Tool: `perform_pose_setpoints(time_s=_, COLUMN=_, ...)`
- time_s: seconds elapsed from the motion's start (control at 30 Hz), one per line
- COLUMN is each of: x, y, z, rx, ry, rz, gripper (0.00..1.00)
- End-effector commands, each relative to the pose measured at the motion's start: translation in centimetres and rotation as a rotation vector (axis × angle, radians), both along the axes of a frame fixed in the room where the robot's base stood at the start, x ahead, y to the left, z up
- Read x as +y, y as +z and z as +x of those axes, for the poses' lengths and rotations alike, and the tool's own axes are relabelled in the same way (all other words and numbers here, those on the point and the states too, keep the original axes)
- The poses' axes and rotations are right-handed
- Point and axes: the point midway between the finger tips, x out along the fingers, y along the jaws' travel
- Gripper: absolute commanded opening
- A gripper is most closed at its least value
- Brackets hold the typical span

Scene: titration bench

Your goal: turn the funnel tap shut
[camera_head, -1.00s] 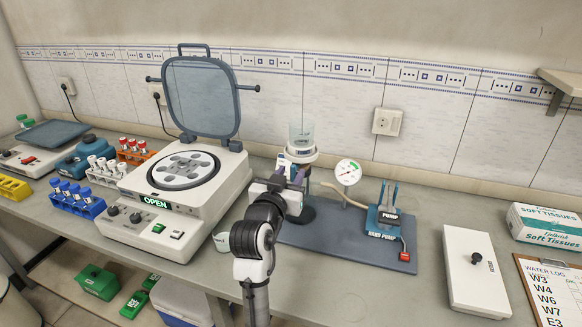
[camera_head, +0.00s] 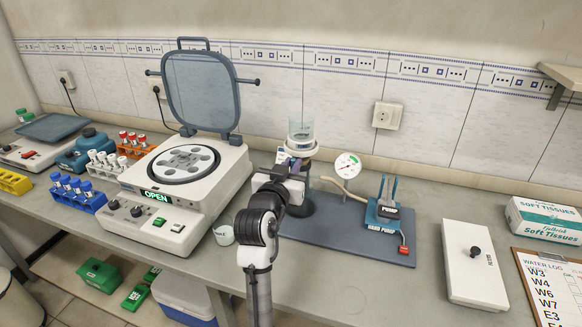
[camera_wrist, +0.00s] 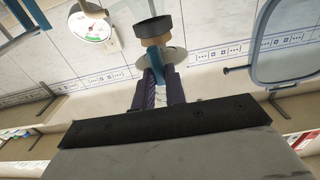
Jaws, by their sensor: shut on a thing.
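The filter funnel stands behind my gripper, with a clear cup (camera_head: 300,131) on a white collar (camera_head: 301,150) above a dark flask (camera_head: 304,200). My gripper (camera_head: 288,168) is at the collar's lower left, and my wrist hides much of the stand. In the wrist view, my gripper's two purple fingers (camera_wrist: 160,88) are shut on a narrow blue piece, which I take to be the funnel tap (camera_wrist: 157,66). A dark, tan-banded round part sits just above it. The tap's exact angle cannot be told.
A gauge (camera_head: 347,166) and a hand pump (camera_head: 386,212) stand right of the funnel. The open centrifuge (camera_head: 135,190) is at the left, its lid (camera_head: 200,92) raised. A white lidded box (camera_head: 474,264) lies at the right. The front bench between pump and box is clear.

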Motion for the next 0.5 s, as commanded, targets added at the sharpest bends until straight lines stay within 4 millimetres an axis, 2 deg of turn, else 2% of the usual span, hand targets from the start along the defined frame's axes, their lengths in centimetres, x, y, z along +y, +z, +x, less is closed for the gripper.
perform_pose_setpoints(time_s=0.27, x=-0.12, y=-0.33, z=-0.07, rx=-0.035, ry=0.000, rz=0.100, gripper=0.00)
perform_pose_setpoints(time_s=0.5, x=-0.35, y=-0.56, z=-0.14, rx=-0.096, ry=0.000, rz=0.287, gripper=0.00)
